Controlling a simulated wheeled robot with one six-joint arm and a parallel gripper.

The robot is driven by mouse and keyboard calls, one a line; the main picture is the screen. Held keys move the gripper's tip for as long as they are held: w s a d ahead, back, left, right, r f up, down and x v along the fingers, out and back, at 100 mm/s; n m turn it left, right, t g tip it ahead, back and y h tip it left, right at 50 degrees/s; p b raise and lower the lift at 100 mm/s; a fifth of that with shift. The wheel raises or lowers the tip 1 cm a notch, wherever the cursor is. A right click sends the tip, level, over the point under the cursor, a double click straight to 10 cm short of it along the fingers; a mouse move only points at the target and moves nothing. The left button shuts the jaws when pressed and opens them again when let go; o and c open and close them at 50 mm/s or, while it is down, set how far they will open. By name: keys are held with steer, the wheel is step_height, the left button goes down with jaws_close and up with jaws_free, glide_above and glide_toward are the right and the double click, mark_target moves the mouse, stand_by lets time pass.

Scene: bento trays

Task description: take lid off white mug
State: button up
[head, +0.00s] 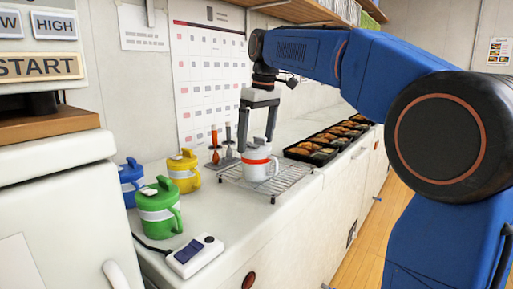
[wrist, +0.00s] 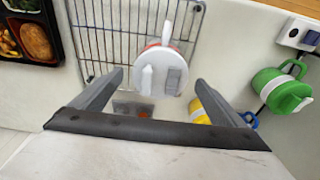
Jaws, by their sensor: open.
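The white mug (head: 259,170) stands upright on the wire rack, with an orange-red band near its top and its handle to the right. Its white lid (head: 257,149) is on it. In the wrist view the lid (wrist: 153,76) shows from above, with a raised white grip and a grey patch; the mug's handle points up the picture. My gripper (head: 257,141) is open and points down over the mug, its fingers on either side of the lid. In the wrist view the gripper (wrist: 161,78) has a clear gap between each finger and the lid.
The wire rack (head: 291,180) sits on the white counter. Green (head: 160,212), yellow (head: 184,175) and blue (head: 129,178) lidded mugs stand to the left. A switch box (head: 195,258) lies in front. Black bento trays (head: 311,157) line the right. Upright tools (head: 214,143) stand behind the rack.

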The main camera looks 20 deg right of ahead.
steer(key=c, duration=1.1)
